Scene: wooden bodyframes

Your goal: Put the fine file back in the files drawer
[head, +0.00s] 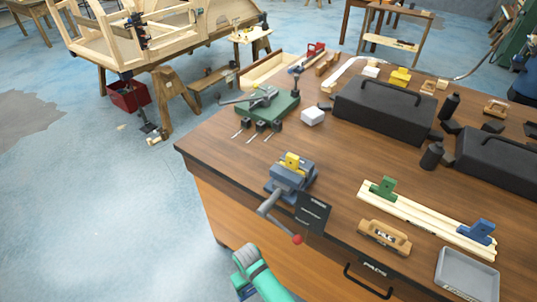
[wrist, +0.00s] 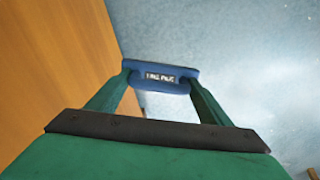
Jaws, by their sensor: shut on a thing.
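The handle lies crosswise between the two green fingers, and the rest of the file is hidden. In the head view my gripper (head: 241,280) is low, in front of the workbench and beside its left corner, with a bit of blue at its tip. A drawer front with a black handle (head: 368,283) shows in the bench, shut, with a label that seems to read PADS. I cannot make out a files drawer.
The wooden workbench (head: 240,165) carries a vise (head: 290,178) with its red-tipped lever sticking out over the front edge, close above my arm. A dark card (head: 313,212) is beside it. A grey tray (head: 467,275) sits at right. Open blue floor lies left of the bench.

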